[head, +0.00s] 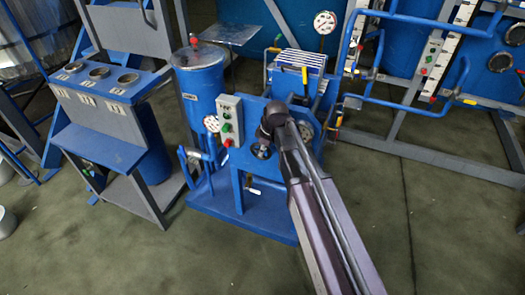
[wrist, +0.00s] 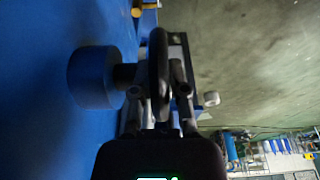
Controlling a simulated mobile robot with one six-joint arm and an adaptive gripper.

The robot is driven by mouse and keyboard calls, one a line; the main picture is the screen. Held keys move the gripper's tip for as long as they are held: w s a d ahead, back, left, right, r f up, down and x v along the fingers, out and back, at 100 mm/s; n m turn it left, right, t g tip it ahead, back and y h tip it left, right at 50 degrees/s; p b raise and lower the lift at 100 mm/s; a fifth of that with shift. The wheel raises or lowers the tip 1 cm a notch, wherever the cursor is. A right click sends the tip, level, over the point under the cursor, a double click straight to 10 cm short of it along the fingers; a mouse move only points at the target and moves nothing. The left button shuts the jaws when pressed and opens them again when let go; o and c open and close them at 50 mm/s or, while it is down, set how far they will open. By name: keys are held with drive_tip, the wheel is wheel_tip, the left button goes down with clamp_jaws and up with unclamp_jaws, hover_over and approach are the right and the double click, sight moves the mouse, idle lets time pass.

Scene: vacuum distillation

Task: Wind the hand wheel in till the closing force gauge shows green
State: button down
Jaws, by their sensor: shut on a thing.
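The hand wheel (wrist: 158,62) shows dark and nearly edge-on in the wrist view, beside a blue cylindrical hub (wrist: 93,77). My gripper (wrist: 161,92) has one finger on each side of the wheel's rim and is shut on it. In the head view my arm reaches to the front of the blue machine (head: 241,187) and hides most of the gripper and wheel. Another small gauge (head: 211,123) is at the left. I cannot tell which is the closing force gauge, nor read a green zone.
A grey control box (head: 230,121) with coloured buttons stands left of my arm. A blue tank (head: 200,85) rises behind it. A grey-blue bench (head: 100,150) is at the left and blue pipe frames (head: 395,145) at the right. The floor in front is clear.

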drive_tip(key=shift+d+f+t+y+b, duration=0.1)
drive_tip(key=shift+t+y+b, duration=0.3)
drive_tip(key=shift+y, duration=0.6)
drive_tip(key=c, duration=0.6)
unclamp_jaws()
drive_tip(key=shift+c, duration=0.2)
drive_tip(key=shift+h, duration=0.4)
drive_tip(key=shift+w+a+r+g+h+p, duration=0.1)
drive_tip(key=shift+a+r+g+h+p, duration=0.1)
drive_tip(key=shift+g+h+p, duration=0.35)
drive_tip(key=shift+a+g+h+p, duration=0.15)
drive_tip(key=shift+g+h+p, duration=0.15)
drive_tip(key=shift+h, duration=0.95)
wheel_tip(320, 180, up, 2)
drive_tip(key=shift+r+p, duration=0.2)
drive_tip(key=shift+p, duration=1.05)
wheel_tip(320, 180, up, 11)
drive_tip(key=p, duration=1.1)
drive_tip(key=shift+r, duration=0.15)
